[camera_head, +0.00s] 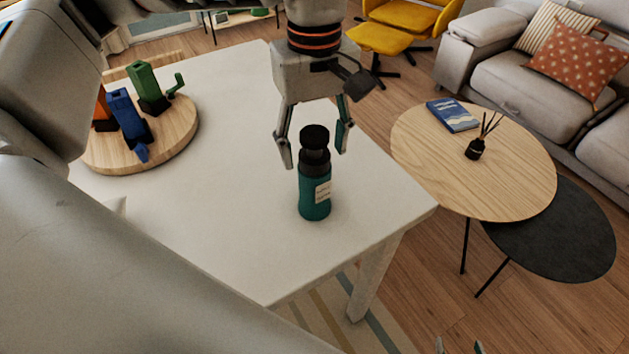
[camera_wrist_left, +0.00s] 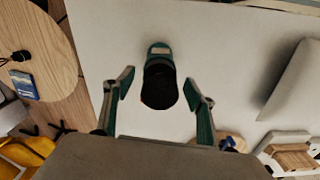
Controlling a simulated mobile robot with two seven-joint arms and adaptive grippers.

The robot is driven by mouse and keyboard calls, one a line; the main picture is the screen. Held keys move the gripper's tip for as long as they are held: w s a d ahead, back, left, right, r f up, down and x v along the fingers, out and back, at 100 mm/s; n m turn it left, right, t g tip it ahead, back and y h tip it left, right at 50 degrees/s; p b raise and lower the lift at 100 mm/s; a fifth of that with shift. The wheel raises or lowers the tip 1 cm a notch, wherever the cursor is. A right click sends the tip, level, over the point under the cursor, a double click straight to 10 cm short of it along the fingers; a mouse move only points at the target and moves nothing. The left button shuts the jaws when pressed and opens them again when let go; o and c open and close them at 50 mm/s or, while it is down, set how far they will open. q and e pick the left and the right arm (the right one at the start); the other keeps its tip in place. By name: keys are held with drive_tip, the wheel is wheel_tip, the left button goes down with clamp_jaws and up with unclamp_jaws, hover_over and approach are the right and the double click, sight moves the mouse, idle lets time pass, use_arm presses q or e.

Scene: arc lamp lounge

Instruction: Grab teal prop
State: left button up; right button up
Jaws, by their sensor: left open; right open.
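The teal prop is a teal bottle (camera_head: 312,203) with a black cap and a pale label. It stands upright on the white table near its front corner. My left gripper (camera_head: 314,152) is open above it, pointing down, with one finger on each side of the cap. In the left wrist view the bottle (camera_wrist_left: 158,48) shows from its dark cap end, between the open fingers of my left gripper (camera_wrist_left: 159,80). I cannot tell whether either finger touches it. Only the fingertips of my right gripper (camera_head: 459,346) show at the bottom edge, apart and empty.
A round wooden board (camera_head: 182,135) with green, blue and orange objects stands on the white table (camera_head: 235,215) at the left. A round wooden side table (camera_head: 520,185) with a blue book (camera_head: 452,115) and a reed diffuser (camera_head: 475,151) stands at the right. The tabletop around the bottle is clear.

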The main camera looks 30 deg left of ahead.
use_arm(q)
drive_tip(key=shift+f, duration=0.55)
clamp_jaws()
drive_tip(key=shift+r, duration=0.1)
